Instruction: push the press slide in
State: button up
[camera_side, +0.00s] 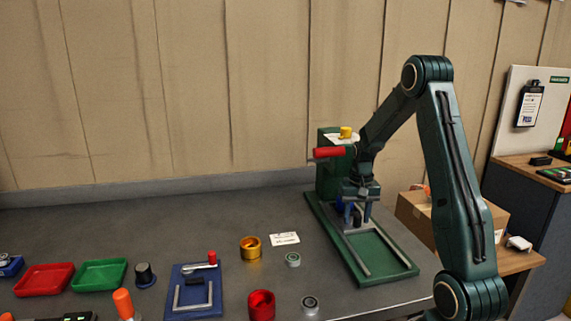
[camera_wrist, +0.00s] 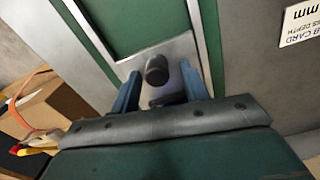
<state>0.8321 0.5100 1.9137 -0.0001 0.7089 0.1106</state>
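The green press (camera_side: 330,178) stands at the back of the bench, with a red handle and a yellow part on top. Its long green base has two pale rails running toward the front right. The press slide is a grey plate (camera_wrist: 183,48) between the rails, with a dark upright knob (camera_wrist: 157,69) on it. My gripper (camera_side: 357,222) is low over the slide, close to the press body. In the wrist view my gripper (camera_wrist: 160,76) has its two blue fingers apart, on either side of the knob, with visible gaps. Contact with the slide cannot be told.
A white card (camera_side: 285,239) lies left of the press base. Further left are a brass cup (camera_side: 250,248), a red cup (camera_side: 261,304), small rings, a blue fixture (camera_side: 193,290) and red and green trays. A cardboard box (camera_side: 412,215) stands behind the arm at right.

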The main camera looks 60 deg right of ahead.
jog(key=shift+r, duration=0.15)
notch_tip(320, 180, up, 14)
jog(key=shift+f, duration=0.25)
dwell(0.7)
jog(key=shift+a, duration=0.1)
jog(key=s+a+f+m+y, duration=0.1)
jog(key=s+a+m, duration=0.1)
jog(key=s+a, duration=0.35)
jog(key=s+a+f+m+y, duration=0.1)
jog(key=s+a+m, duration=0.1)
jog(key=a, duration=0.6)
jog(key=s+a+r+n+t, duration=0.1)
jog(key=a+r+n, duration=0.1)
jog(key=a+n, duration=0.3)
jog(key=s+a+r+n+t+h, duration=0.1)
jog(key=a+r+n+t, duration=0.1)
jog(key=a+n, duration=0.3)
jog(key=s+a+r+n+t, duration=0.1)
jog(key=a+r+n+t, duration=0.1)
jog(key=a, duration=0.6)
jog(key=r+n, duration=0.1)
jog(key=n, duration=0.1)
jog(key=shift+s+a+r+n+h, duration=0.2)
jog(key=shift+s+r+n+h, duration=0.15)
jog(key=shift+s+n+h, duration=0.05)
